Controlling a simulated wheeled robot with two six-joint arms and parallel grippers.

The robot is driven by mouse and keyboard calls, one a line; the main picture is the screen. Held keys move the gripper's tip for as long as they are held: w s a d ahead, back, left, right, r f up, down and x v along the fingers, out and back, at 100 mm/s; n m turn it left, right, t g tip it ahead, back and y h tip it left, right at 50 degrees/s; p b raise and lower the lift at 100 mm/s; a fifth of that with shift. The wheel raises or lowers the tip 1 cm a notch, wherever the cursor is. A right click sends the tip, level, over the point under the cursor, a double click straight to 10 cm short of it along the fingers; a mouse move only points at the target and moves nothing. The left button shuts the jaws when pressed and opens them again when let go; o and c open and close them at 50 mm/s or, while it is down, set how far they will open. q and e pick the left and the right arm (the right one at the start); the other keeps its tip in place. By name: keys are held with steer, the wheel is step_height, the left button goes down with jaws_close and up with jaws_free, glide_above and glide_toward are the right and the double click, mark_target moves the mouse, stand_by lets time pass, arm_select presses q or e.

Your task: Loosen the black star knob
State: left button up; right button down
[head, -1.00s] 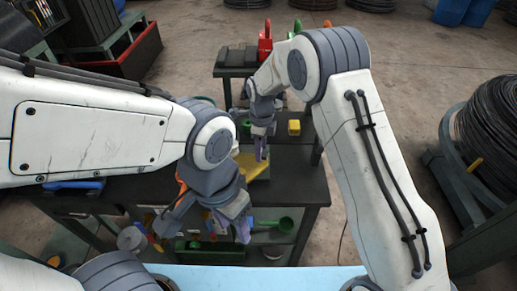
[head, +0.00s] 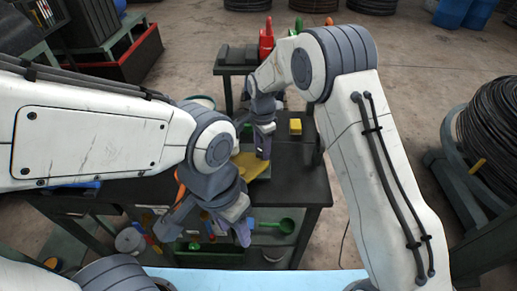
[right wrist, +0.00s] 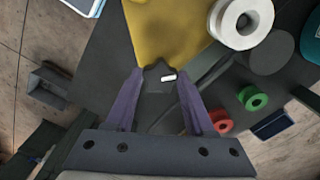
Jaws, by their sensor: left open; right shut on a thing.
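The black star knob (right wrist: 157,82) shows in the right wrist view as a dark lobed shape with a small white mark, between my right fingertips at the edge of a yellow plate (right wrist: 165,30). My right gripper (right wrist: 158,90) is shut on it. In the head view my right gripper (head: 263,152) points down at the yellow plate (head: 247,168) on the dark table, and hides the knob. My left gripper (head: 212,232) is open and empty, lower in the head view, in front of the table's near side.
A white ring (right wrist: 241,20) lies beside the yellow plate in the right wrist view, with green (right wrist: 252,98) and red (right wrist: 221,121) spools farther down. A yellow block (head: 295,126) sits on the table's right. A green scoop (head: 286,226) is on the lower shelf.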

steer(key=n, duration=0.6)
steer(key=shift+w+d+b, duration=0.15)
steer(key=shift+d+b, duration=0.1)
steer(key=shift+b, duration=0.1)
steer(key=n, duration=0.6)
steer(key=shift+w+r+n, duration=0.1)
steer(key=shift+n, duration=0.3)
steer(key=n, duration=0.6)
steer(key=shift+a+b, duration=0.1)
steer(key=shift+b, duration=0.25)
steer(key=n, duration=0.4)
steer(key=shift+n, duration=0.3)
steer(key=shift+a+n, duration=0.15)
steer(key=shift+n, duration=1.15)
steer(key=c, duration=0.5)
jaws_free()
steer(key=shift+c, duration=0.2)
